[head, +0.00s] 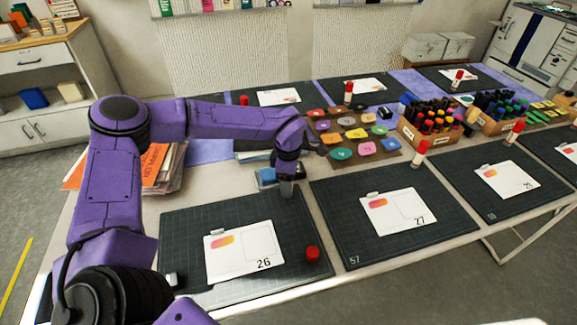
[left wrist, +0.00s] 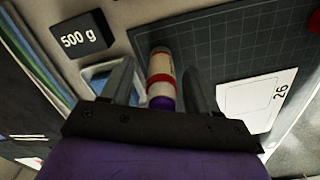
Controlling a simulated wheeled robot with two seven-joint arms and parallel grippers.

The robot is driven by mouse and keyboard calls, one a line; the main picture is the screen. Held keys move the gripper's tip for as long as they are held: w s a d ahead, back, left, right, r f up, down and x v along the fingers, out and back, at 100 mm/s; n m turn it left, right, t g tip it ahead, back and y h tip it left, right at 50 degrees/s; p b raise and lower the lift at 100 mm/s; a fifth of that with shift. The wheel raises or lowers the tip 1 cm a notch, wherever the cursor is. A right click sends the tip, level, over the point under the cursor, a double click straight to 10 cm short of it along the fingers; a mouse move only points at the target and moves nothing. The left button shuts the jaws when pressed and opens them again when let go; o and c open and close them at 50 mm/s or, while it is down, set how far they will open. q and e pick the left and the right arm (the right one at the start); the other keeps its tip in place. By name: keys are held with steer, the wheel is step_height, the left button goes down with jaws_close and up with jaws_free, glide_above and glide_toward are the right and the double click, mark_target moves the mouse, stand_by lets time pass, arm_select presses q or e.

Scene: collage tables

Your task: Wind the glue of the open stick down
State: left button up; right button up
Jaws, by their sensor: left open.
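The open glue stick (left wrist: 160,72) stands between the two fingers of my left gripper (left wrist: 160,88) in the left wrist view. It has a white body with a red band and a purple end towards the camera. The fingers are open, with a gap on each side of it. In the head view my left gripper (head: 287,190) points down at the back edge of the mat with card 26, and the stick is hidden there. A red cap (head: 312,254) lies on the front right of that mat. My right gripper is not in view.
Card 26 (head: 240,250) lies on the dark mat (head: 185,225). A black 500 g block (left wrist: 78,38) and a blue tray (head: 264,178) are close to the left gripper. Papers (head: 165,170) are stacked at the left. Another capped stick (head: 420,153) stands farther right.

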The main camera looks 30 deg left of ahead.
arm_select(q)
steer(key=shift+s+f, duration=0.1)
steer(key=shift+f, duration=0.45)
jaws_close()
steer(key=c, duration=0.8)
jaws_free()
steer(key=shift+c, duration=1)
